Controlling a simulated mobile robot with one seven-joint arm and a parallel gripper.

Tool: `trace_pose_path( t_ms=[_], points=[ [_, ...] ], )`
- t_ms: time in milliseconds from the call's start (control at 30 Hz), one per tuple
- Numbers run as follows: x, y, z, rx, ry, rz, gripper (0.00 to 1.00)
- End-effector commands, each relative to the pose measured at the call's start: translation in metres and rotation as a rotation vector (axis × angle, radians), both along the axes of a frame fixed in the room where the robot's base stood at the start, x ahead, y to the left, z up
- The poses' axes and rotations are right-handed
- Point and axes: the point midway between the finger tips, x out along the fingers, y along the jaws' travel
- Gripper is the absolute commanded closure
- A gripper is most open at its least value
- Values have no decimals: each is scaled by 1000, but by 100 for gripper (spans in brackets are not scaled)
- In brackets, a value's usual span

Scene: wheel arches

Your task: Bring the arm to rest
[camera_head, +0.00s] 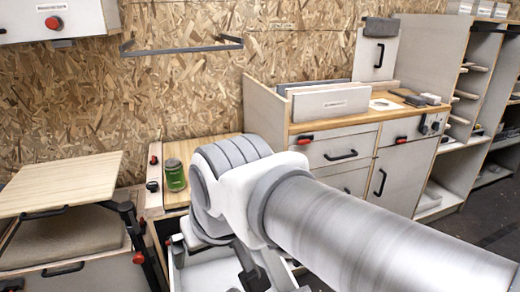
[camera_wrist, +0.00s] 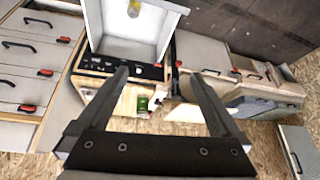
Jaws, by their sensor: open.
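My arm (camera_head: 370,235) reaches in from the lower right of the head view, with its grey and white joint (camera_head: 235,175) bent above the counter area. My gripper (camera_wrist: 157,75) shows in the wrist view with its two dark fingers spread wide apart. Nothing is held between them. In the head view I cannot clearly make out the fingers.
A green jar (camera_head: 174,175) stands on the wooden counter left of my arm's joint; it also shows in the wrist view (camera_wrist: 142,103). A hinged wooden table (camera_head: 70,183) is at the left. Cabinets (camera_head: 345,150) stand behind my arm. An open white compartment (camera_wrist: 125,40) lies beyond the fingers.

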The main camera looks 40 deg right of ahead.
Motion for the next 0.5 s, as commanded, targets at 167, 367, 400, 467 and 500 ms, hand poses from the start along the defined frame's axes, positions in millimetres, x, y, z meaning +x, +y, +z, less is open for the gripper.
trace_pose_path(
  t_ms=[167,367,400,467,500],
  points=[
    [-16,2,-3,-36,-9,71,0],
    [-17,2,-4,-39,-9,80,0],
    [-17,2,-4,-38,-9,80,0],
    [-17,2,-4,-38,-9,80,0],
    [-17,2,-3,-38,-9,80,0]
  ],
)
